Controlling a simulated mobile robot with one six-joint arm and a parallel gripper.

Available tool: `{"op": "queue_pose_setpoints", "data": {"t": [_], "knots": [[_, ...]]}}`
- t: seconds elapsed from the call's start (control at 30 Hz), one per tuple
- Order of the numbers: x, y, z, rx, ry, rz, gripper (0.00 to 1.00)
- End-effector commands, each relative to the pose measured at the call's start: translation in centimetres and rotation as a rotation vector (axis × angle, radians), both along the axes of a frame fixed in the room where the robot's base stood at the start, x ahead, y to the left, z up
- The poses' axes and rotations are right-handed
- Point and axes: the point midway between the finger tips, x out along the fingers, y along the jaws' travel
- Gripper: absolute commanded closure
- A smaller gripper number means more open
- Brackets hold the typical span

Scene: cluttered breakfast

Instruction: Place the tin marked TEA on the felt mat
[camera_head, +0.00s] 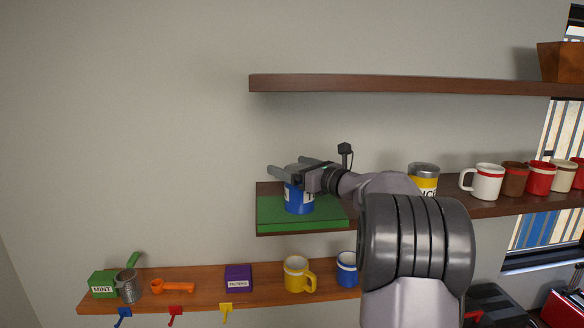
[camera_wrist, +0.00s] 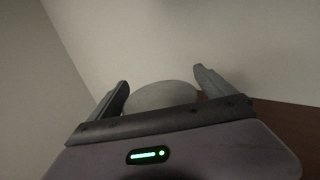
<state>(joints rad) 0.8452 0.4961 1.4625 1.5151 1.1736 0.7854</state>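A blue tin (camera_head: 299,201) with a pale lid stands upright on the green felt mat (camera_head: 331,211), on the left end of the lower wall shelf. Part of its white label shows with a T; the rest of the word is hidden by my gripper and the tin's curve. My gripper (camera_head: 291,167) is at the tin's top, reaching in from the right with one finger on either side. In the wrist view the round lid (camera_wrist: 160,95) lies between my wide-apart fingers (camera_wrist: 160,84), with a narrow gap seen at the right finger. The fingers look open around the tin.
A yellow tin (camera_head: 423,181) and several mugs stand farther right on the same shelf. Another shelf (camera_head: 400,84) runs above my gripper. A lower shelf (camera_head: 205,290) holds a MINT box (camera_head: 103,285), a metal cup, an orange scoop, a purple box and mugs.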

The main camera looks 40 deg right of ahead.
Motion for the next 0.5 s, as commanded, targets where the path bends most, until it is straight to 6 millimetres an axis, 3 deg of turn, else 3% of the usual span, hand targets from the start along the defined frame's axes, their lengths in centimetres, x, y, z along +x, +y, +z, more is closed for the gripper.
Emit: {"op": "queue_pose_setpoints", "data": {"t": [0.2, 0.5], "knots": [[-0.5, -0.1, 0.4, -0.001, 0.000, -0.002, 0.07], [-8.6, -1.0, 0.1, -0.001, -0.001, -0.004, 0.07]]}}
